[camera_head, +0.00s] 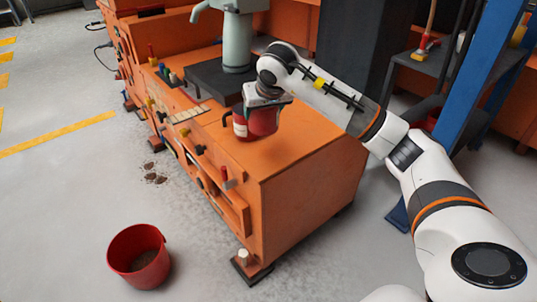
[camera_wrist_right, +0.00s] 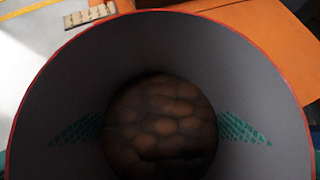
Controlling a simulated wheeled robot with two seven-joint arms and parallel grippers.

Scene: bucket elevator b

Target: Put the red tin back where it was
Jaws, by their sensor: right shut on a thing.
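The red tin (camera_head: 262,124), with a pale label on its side, is in my right gripper (camera_head: 257,108) at the orange machine's top. It looks upright, and I cannot tell whether its base touches the surface. My right gripper is shut on it, with dark fingers at its sides. The right wrist view looks down into the tin (camera_wrist_right: 255,85): a thin red rim, grey inner walls and brown lumpy contents (camera_wrist_right: 160,125) at the bottom. Teal textured patches (camera_wrist_right: 80,130) show at both sides there. My left gripper is not in view.
The orange machine (camera_head: 305,165) has a bare top in front of the tin. A dark block (camera_head: 210,80) and a grey-green column (camera_head: 238,40) stand behind it. A red bucket (camera_head: 138,285) stands on the floor at lower left. A blue post (camera_head: 483,75) rises at right.

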